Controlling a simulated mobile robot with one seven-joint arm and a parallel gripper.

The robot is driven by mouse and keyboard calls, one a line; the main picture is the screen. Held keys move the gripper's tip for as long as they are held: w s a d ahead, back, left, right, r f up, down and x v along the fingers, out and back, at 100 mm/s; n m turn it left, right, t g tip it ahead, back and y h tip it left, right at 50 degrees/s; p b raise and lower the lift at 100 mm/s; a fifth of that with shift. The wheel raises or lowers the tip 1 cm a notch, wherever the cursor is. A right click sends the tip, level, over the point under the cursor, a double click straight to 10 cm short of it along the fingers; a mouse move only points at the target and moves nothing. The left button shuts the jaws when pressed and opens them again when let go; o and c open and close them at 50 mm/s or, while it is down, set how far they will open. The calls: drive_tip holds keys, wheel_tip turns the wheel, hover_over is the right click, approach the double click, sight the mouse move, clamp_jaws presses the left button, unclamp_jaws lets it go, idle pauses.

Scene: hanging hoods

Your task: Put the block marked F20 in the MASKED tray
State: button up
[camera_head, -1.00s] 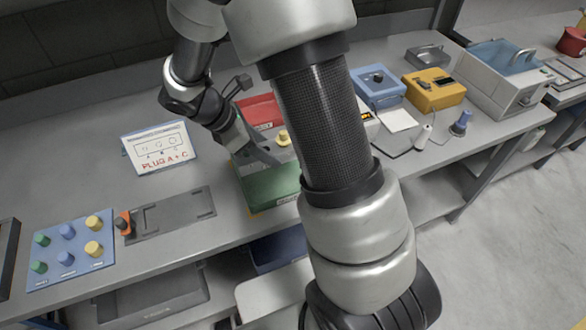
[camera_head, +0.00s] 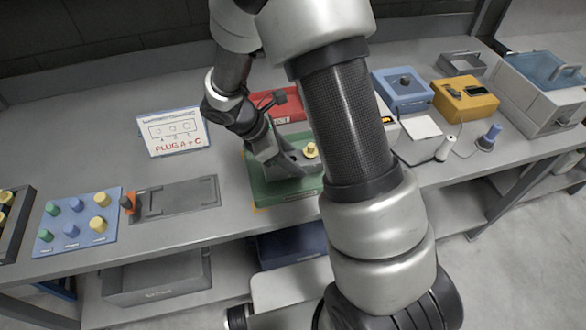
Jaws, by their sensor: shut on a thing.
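My gripper (camera_head: 285,168) points down over the green tray (camera_head: 264,196) on the bench, left of my forearm. It is shut on a grey block with a yellow knob (camera_head: 310,150) on top, mostly hidden by the fingers. The block is low, at or inside the green tray; I cannot tell whether it touches the tray floor. No F20 mark is readable on it. A red tray (camera_head: 292,114) lies just behind, partly covered by my arm. I cannot read MASKED on either tray.
A sign reading PLUG A + C (camera_head: 175,132) and a grey plate (camera_head: 178,200) lie to the left, beside a blue panel of coloured knobs (camera_head: 78,220). A blue box (camera_head: 402,92), a yellow box (camera_head: 465,100) and a grey tank (camera_head: 540,90) stand at right.

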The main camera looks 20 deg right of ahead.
drive_tip(key=shift+f, duration=1.85)
drive_tip(key=shift+f+b, duration=0.15)
drive_tip(key=shift+b, duration=0.2)
drive_tip(key=o, duration=1.6)
drive_tip(key=shift+c, duration=0.2)
